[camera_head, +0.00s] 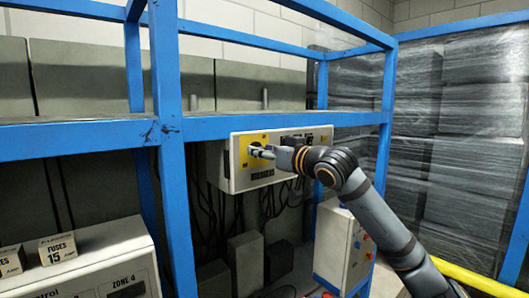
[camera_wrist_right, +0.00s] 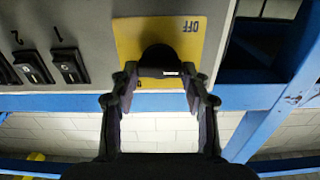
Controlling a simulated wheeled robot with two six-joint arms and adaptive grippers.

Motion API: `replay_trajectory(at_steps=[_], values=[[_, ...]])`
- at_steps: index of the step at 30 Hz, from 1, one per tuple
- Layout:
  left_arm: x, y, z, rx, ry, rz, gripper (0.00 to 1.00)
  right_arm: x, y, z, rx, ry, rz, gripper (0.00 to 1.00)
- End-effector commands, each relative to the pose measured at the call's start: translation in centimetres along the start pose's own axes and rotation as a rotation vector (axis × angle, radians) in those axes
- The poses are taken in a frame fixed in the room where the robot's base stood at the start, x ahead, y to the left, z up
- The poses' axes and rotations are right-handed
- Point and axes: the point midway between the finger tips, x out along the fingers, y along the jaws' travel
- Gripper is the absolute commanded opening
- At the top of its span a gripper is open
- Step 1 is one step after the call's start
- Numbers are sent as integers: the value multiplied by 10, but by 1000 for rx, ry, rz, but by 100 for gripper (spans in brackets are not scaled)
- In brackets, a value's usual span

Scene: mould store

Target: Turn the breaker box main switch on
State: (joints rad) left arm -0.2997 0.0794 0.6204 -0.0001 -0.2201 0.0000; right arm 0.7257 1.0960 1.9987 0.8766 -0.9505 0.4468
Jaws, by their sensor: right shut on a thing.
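The breaker box (camera_head: 285,178) is a pale grey panel fixed under the blue frame's shelf rail. It bears a yellow plate (camera_head: 244,144) with the dark main switch knob. In the right wrist view, the yellow plate (camera_wrist_right: 130,35) appears upside down with "OFF" at its upper right. The black knob (camera_wrist_right: 160,56) sits between the two fingers of my right gripper (camera_wrist_right: 162,72), which is shut on it. A short white mark shows on the knob. In the head view, my right gripper (camera_head: 270,152) reaches the plate from the right and hides part of the knob. My left gripper is out of view.
Numbered small breakers (camera_wrist_right: 68,66) sit beside the plate. Blue frame posts (camera_head: 168,90) and a rail (camera_head: 75,135) stand close around the box. A white control box (camera_head: 335,245) stands below, and a Zone 4 unit (camera_head: 95,260) at lower left.

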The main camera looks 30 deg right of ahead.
Motion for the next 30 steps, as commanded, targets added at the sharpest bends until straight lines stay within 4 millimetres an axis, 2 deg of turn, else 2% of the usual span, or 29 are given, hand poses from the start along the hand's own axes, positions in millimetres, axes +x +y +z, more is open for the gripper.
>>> replay_trajectory(at_steps=[8,30], values=[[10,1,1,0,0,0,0,0,1,1,171,5,0,15],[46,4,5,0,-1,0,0,0,3,2,871,6,-2,15]])
